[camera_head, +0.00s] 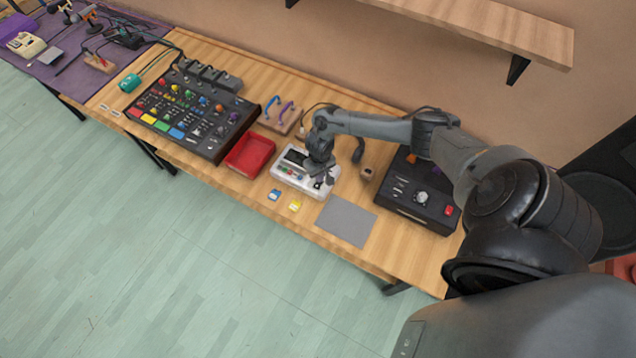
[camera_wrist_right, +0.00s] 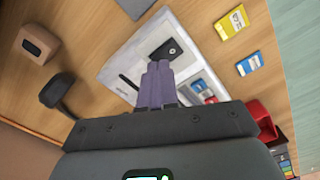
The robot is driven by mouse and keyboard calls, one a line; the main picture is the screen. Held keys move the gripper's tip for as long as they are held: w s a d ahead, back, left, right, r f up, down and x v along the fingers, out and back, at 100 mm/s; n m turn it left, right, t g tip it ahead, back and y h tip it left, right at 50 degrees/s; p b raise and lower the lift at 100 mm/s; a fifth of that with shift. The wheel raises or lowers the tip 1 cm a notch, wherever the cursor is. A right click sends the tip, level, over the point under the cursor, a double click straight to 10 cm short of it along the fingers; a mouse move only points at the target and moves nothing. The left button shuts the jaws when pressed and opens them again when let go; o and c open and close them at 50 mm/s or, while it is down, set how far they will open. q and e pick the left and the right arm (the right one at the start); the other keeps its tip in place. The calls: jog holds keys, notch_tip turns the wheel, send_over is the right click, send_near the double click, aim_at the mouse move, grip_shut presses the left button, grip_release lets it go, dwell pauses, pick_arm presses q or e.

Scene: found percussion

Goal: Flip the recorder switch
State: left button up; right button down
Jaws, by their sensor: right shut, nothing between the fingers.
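The white recorder (camera_head: 296,183) lies on the wooden table, with small coloured buttons and a dark panel on top. It also shows in the right wrist view (camera_wrist_right: 198,48), where a black plate (camera_wrist_right: 172,49) with a small knob or switch sits on its top. My right gripper (camera_head: 321,181) is over the right part of the recorder. In the wrist view its purple-grey fingertips (camera_wrist_right: 158,66) are shut together, empty, beside the black plate. I cannot tell whether they touch it. My left gripper is not in view.
A red tray (camera_head: 249,155) and a large mixer (camera_head: 190,115) stand left of the recorder. A blue card (camera_head: 274,195) and a yellow card (camera_head: 294,206) lie in front. A grey mat (camera_head: 346,222) and a black box (camera_head: 415,198) are to the right.

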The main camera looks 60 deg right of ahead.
jog(key=shift+f, duration=0.3)
dwell(0.6)
jog(key=shift+f+b, duration=0.5)
jog(key=shift+f, duration=0.1)
dwell(0.4)
notch_tip(320, 180, up, 2)
jog(key=shift+p, duration=1.2)
notch_tip(320, 180, up, 5)
jog(key=p, duration=0.6)
